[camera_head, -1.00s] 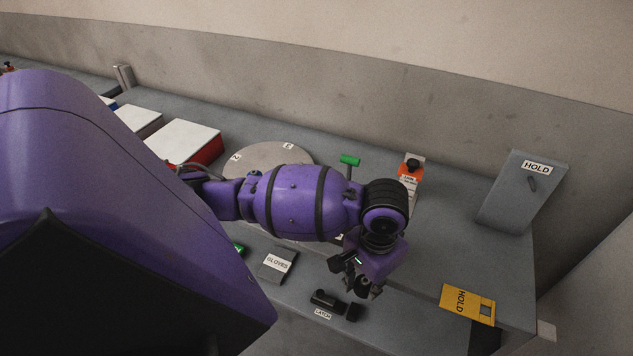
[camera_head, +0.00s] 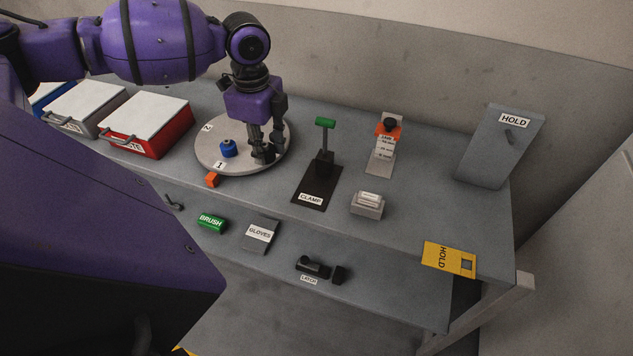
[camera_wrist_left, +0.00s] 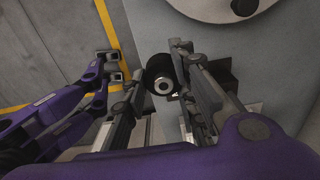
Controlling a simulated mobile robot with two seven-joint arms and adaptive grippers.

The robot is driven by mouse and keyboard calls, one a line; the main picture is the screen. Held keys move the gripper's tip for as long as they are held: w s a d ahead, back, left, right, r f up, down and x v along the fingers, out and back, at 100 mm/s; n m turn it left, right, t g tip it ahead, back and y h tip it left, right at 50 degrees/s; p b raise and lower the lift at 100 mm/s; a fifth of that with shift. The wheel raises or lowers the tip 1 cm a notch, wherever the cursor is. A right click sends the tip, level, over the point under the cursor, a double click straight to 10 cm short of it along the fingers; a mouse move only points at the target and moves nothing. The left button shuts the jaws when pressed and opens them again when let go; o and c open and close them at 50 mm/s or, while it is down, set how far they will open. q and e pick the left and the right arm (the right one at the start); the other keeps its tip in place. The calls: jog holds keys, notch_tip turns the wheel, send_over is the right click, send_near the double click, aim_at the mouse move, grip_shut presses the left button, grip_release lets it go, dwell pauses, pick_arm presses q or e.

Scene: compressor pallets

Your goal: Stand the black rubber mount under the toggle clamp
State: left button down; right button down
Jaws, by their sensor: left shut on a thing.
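The toggle clamp (camera_head: 324,162) stands upright on the bench. It has a green handle and a dark base plate labelled CLAMP.
A blue knob-like piece (camera_head: 228,148) sits on the turntable. An orange block (camera_head: 211,180) lies before it. A grey block (camera_head: 367,205) and an orange-topped gauge (camera_head: 387,145) stand right of the clamp. Red (camera_head: 160,142) and white (camera_head: 85,105) boxes stand left.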

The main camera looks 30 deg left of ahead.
pick_arm(q)
send_near(315, 189)
jog(key=s+a+r, duration=0.3)
jog(key=f, duration=0.1)
jog(key=w+d+f, duration=0.1)
jog(key=f, duration=0.1)
jog(key=w+d+f, duration=0.1)
jog(key=shift+w+d+f+b, duration=0.1)
jog(key=shift+f+b, duration=0.1)
jog(key=shift+b, duration=0.15)
jog(key=shift+w+d+f, duration=0.35)
jog(key=shift+d+f, duration=0.05)
jog(key=shift+f, duration=0.25)
jog(key=shift+w+f, duration=0.1)
jog(key=shift+f, duration=1.55)
jog(key=shift+d+f, duration=0.1)
jog(key=c, duration=1.4)
grip_release()
notch_tip(315, 189, up, 12)
